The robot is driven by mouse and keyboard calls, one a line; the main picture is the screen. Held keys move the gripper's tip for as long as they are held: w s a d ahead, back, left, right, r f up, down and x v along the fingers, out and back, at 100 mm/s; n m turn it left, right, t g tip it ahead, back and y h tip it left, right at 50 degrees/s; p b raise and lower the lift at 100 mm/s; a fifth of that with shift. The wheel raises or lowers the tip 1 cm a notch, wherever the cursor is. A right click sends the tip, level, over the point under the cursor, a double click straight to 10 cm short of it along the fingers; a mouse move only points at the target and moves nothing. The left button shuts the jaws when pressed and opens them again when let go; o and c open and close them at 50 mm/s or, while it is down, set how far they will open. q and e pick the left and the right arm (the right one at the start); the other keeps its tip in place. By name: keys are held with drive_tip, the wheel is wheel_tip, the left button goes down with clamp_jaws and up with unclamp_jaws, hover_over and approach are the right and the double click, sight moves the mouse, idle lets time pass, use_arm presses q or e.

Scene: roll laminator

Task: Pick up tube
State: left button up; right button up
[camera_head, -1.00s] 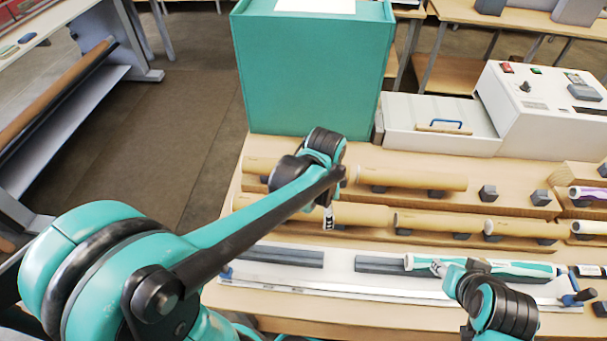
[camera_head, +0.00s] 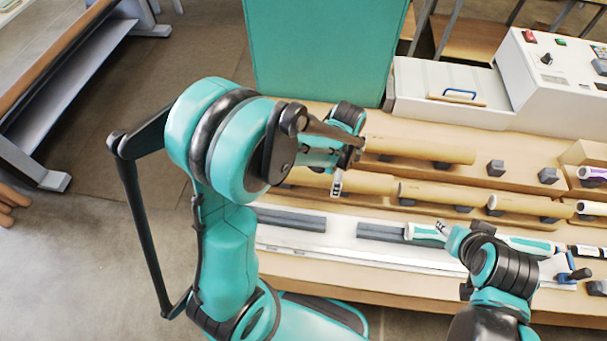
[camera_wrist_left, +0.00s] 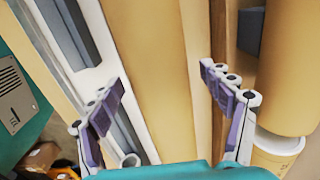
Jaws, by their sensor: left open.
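Brown cardboard tubes lie in two rows on wooden racks. The front row holds one at the left (camera_head: 374,184), one in the middle (camera_head: 437,193) and one at the right (camera_head: 520,205); a back-row tube (camera_head: 425,149) lies behind them. My left gripper (camera_head: 337,184) points down at the front row's left end. In the left wrist view its fingers (camera_wrist_left: 163,92) are open, one on each side of a brown tube (camera_wrist_left: 155,60), with no clear grip on it. My right gripper (camera_head: 443,228) is by a white and teal tube (camera_head: 425,232); its jaws are too small to judge.
Dark grey blocks (camera_head: 292,218) sit on a white strip along the table front. A teal box (camera_head: 325,50) stands behind the racks, and a white machine (camera_head: 555,65) at the back right. Small dark blocks (camera_head: 496,168) stand beside the back-row tube.

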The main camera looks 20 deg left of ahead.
use_arm(q)
drive_tip(key=c, duration=1.4)
drive_tip(key=shift+r, duration=0.1)
